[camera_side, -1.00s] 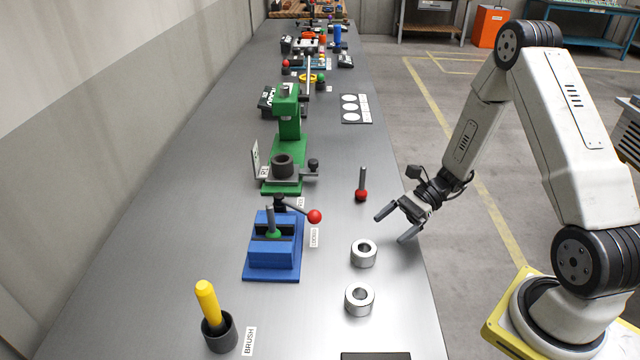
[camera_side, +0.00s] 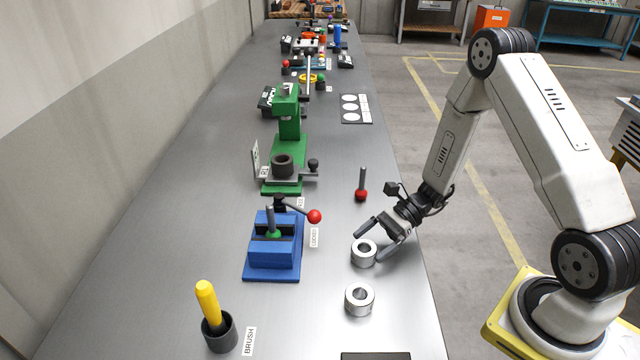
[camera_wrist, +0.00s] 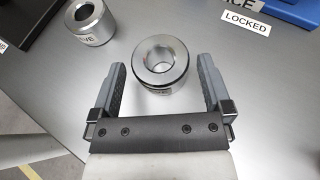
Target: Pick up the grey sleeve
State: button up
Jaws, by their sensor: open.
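Two short silver-grey sleeves stand on the bench with their bores upward. The nearer one to my gripper (camera_side: 369,245) is the first grey sleeve (camera_side: 354,258). The second grey sleeve (camera_side: 351,303) stands closer to the side camera. My gripper is open, tilted down over the first sleeve. In the wrist view, that sleeve (camera_wrist: 142,68) sits between the fingertips, with a gap on each side; its label is partly cut off, ending in "VE". The second sleeve (camera_wrist: 80,35) shows at upper left, outside the fingers. I cannot tell the exact fingertip height.
A blue vise (camera_side: 272,262) with a red-knobbed lever (camera_side: 314,216) stands to the left. A red-based pin (camera_side: 361,194) stands behind the sleeves. A green press (camera_side: 289,125) holds a dark ring (camera_side: 283,172). A cup with a yellow-handled brush (camera_side: 208,302) is front left.

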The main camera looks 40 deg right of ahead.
jog(key=shift+x, duration=0.9)
grip_shut()
